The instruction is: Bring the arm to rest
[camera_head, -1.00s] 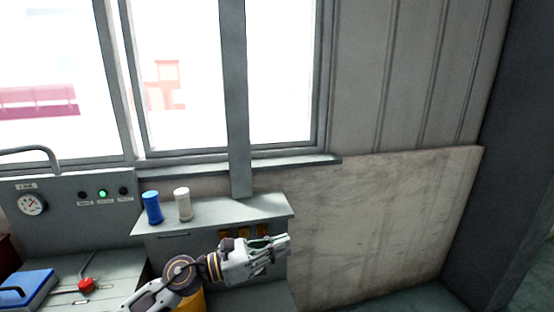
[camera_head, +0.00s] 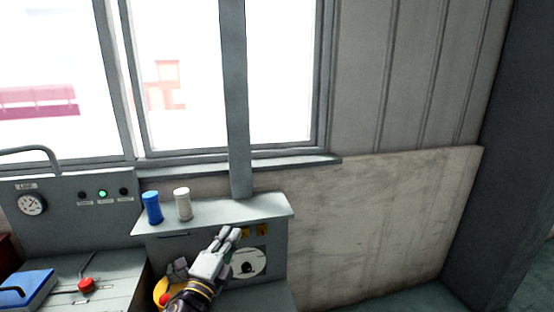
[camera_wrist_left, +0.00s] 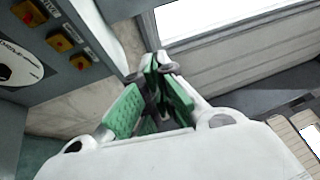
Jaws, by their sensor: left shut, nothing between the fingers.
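My left gripper (camera_head: 231,234) is in front of the grey cabinet (camera_head: 268,207), with its fingers pointing up toward the shelf edge. It is shut and empty. In the left wrist view the left gripper (camera_wrist_left: 160,66) shows its green pads, with the tips together and nothing between them. My left arm comes up from the bottom of the head view. My right gripper is not in view.
A blue cylinder (camera_head: 152,207) and a white cylinder (camera_head: 183,204) stand on the cabinet top. A white round dial (camera_head: 250,263) and yellow switches (camera_wrist_left: 62,44) are on its front. A console with a gauge (camera_head: 31,204), a red knob (camera_head: 87,285) and a blue box (camera_head: 27,287) lies left.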

